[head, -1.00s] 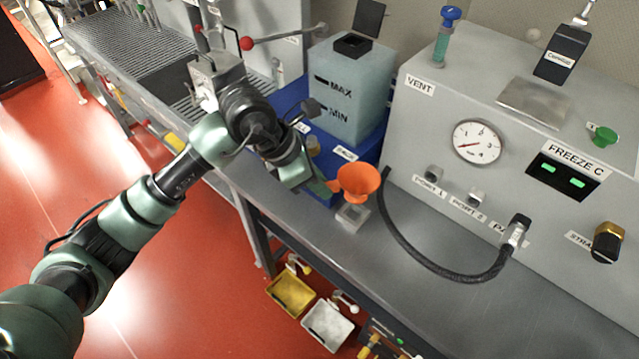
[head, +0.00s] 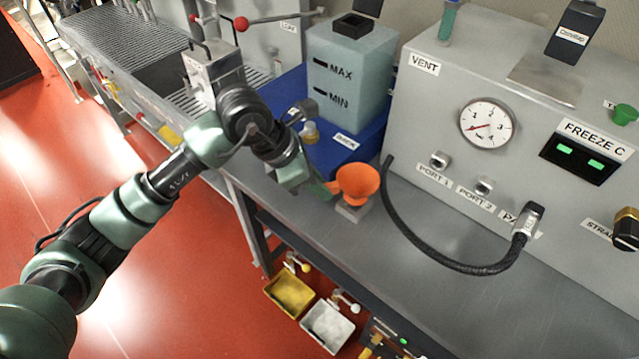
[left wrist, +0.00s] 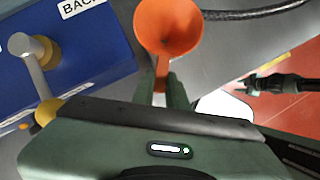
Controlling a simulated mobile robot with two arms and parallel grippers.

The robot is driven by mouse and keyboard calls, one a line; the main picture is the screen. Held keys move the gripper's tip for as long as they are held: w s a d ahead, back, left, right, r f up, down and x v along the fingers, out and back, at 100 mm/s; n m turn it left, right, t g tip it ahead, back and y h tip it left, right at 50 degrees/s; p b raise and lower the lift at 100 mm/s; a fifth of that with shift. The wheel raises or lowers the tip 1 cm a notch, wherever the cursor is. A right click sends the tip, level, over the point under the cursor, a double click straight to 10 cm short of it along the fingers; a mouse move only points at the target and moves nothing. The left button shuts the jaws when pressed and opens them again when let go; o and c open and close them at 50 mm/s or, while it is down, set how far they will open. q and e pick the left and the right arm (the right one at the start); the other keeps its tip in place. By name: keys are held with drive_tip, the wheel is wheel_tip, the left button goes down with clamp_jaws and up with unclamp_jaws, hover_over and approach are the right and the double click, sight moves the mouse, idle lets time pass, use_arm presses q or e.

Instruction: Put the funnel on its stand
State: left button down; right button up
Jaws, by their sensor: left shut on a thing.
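The orange funnel (head: 357,182) is upright in the head view, with its wide mouth up. My left gripper (head: 329,187) is shut on the funnel at its left side. In the left wrist view the funnel (left wrist: 168,28) stands out past the fingers, with its narrow part between them (left wrist: 160,88). The small grey stand (head: 352,211) is on the bench directly under the funnel. The funnel hides the stand's top, so I cannot tell whether the two touch.
A black hose (head: 425,255) curves along the bench on the right, in front of the grey machine (head: 480,70). The bench front right is clear.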

use_arm(q)
drive_tip(key=shift+b, duration=0.55)
idle(1.1)
drive_tip(key=shift+f+b, duration=1.15)
drive_tip(key=c, duration=1.3)
unclamp_jaws()
drive_tip(key=shift+c, duration=0.2)
